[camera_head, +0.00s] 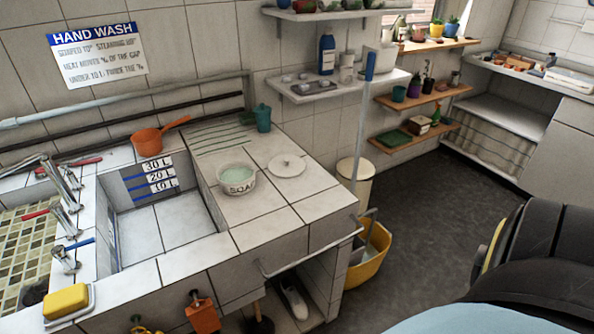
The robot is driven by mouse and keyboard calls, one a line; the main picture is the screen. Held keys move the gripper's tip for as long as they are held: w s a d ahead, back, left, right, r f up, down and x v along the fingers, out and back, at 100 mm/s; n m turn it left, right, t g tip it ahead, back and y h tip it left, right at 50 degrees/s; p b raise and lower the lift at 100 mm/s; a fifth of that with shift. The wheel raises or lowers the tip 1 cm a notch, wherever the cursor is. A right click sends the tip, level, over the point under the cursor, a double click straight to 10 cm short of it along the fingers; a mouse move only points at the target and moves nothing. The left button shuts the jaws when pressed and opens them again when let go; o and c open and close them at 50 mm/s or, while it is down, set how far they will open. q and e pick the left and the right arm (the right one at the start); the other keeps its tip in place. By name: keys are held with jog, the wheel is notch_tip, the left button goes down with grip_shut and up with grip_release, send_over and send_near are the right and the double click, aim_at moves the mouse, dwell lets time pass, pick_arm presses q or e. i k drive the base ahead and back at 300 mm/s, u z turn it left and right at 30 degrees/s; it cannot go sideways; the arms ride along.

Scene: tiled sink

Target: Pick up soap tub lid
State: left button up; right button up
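The soap tub lid (287,166) is a round white disc with a small knob on top. It lies flat, knob up, on the tiled counter. The soap tub (238,188) is a white bowl marked "SOAP" with pale green contents. It stands uncovered just left of the lid, with a small gap between them. Neither of my grippers shows in the head view, so whether they are open or shut is hidden. Nothing is touching the lid.
The tiled sink basin (163,232) opens left of the tub. An orange pan (148,139) and a teal cup (263,118) stand behind. Counter in front of the lid is clear.

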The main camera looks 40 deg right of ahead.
aim_at(283, 166)
jog(key=z, duration=0.1)
jog(key=i, duration=0.2)
jog(key=u, duration=2.8)
jog(key=k, duration=0.95)
jog(key=z, duration=2.7)
